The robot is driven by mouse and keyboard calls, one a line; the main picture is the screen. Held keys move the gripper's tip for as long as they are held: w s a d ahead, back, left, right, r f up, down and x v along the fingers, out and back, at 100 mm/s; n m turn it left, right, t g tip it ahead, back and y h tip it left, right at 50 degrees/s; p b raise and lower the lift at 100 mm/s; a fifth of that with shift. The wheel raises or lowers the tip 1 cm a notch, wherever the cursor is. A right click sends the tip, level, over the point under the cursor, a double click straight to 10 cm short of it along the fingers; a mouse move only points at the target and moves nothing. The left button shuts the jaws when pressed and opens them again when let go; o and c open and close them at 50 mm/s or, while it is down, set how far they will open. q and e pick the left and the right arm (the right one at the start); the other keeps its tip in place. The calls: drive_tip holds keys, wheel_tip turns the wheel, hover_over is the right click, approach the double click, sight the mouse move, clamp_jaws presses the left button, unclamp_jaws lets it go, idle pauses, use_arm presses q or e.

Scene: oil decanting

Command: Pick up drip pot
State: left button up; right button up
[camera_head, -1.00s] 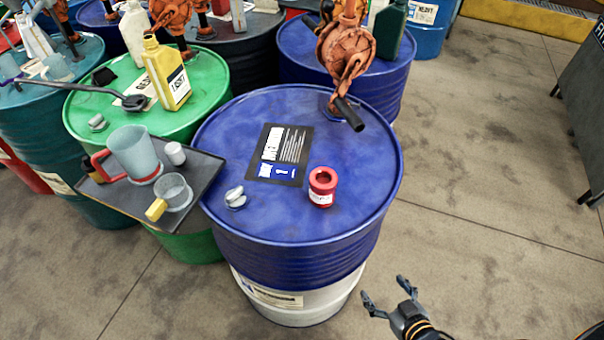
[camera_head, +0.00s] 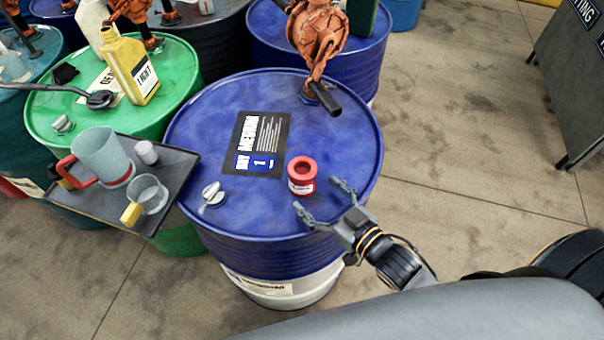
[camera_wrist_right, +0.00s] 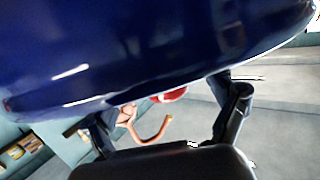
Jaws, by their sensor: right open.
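A small red pot with a white label, which I take to be the drip pot (camera_head: 302,186), stands upright on the blue drum's lid (camera_head: 230,110). My right gripper (camera_head: 321,197) is open at the near right edge of that lid, its two fingers pointing toward the pot. The fingertips are close to the pot, on its near right side; I cannot tell whether they touch it. In the right wrist view, a red piece, probably the pot (camera_wrist_right: 170,95), shows between the spread fingers (camera_wrist_right: 165,118), partly hidden by the drum. My left gripper is not in view.
A rusty hand pump (camera_head: 318,40) with a black spout rises at the lid's back. A grey cap (camera_head: 213,194) lies left of the pot. A dark tray (camera_head: 180,170) at left holds a jug (camera_head: 102,155) and cups. A yellow bottle (camera_head: 130,65) stands on the green drum.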

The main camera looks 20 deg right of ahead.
sight(312, 187)
drive_tip(key=x, duration=0.1)
drive_tip(key=p+x, duration=0.1)
drive_tip(key=x, duration=0.3)
drive_tip(key=shift+w+r+p, duration=0.2)
drive_tip(key=shift+r+p, duration=0.1)
drive_tip(key=shift+p, duration=0.05)
drive_tip(key=shift+w+a+f, duration=0.1)
drive_tip(key=shift+w+a, duration=0.05)
drive_tip(key=shift+w, duration=0.1)
drive_tip(key=c, duration=1.6)
